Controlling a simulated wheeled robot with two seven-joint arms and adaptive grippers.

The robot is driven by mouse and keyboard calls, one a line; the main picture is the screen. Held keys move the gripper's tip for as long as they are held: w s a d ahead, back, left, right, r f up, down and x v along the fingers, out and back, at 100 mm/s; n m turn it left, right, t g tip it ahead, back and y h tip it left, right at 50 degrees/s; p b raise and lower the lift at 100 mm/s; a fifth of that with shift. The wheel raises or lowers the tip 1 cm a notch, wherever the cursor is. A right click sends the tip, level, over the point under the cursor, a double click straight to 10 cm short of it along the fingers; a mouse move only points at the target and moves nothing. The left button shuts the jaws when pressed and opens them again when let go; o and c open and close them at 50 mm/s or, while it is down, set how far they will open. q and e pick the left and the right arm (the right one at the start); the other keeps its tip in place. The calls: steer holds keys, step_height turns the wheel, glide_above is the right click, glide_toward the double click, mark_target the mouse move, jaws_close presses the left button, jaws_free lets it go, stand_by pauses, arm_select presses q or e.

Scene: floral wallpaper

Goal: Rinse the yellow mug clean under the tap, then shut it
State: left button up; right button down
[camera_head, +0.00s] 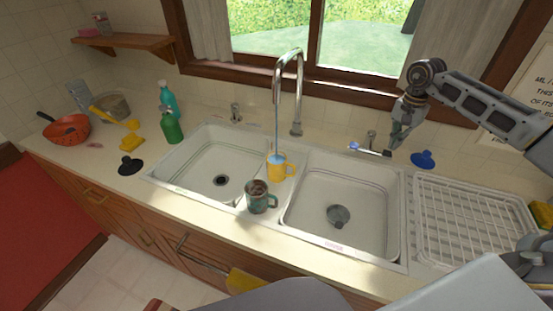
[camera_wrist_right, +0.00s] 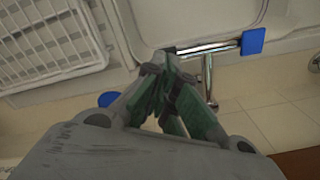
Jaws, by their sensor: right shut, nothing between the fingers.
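The yellow mug (camera_head: 281,172) stands upright on the divider between the two sink basins, under the tall chrome tap (camera_head: 299,90). A thin bluish stream of water (camera_head: 277,130) falls from the spout into the mug. Its inside is too small to judge for dirt. The tap lever with a blue tip (camera_head: 368,148) is right of the spout and also shows in the wrist view (camera_wrist_right: 205,48). My right gripper (camera_head: 393,148) is shut and empty by the lever's end away from the blue tip; I cannot tell if they touch. My left gripper is out of view.
A dark teal mug (camera_head: 258,197) stands in front of the yellow one. Another tap handle (camera_head: 235,113) is left of the spout. A blue stopper (camera_head: 423,159) and white dish rack (camera_head: 470,225) are at right.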

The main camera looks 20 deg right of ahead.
mark_target(391, 154)
steer(key=shift+f, duration=0.1)
steer(key=shift+f+b, duration=0.95)
steer(key=shift+f, duration=0.6)
steer(key=shift+f+b, duration=0.5)
steer(key=shift+f, duration=0.55)
steer(key=shift+s+d, duration=0.15)
steer(key=shift+s, duration=0.1)
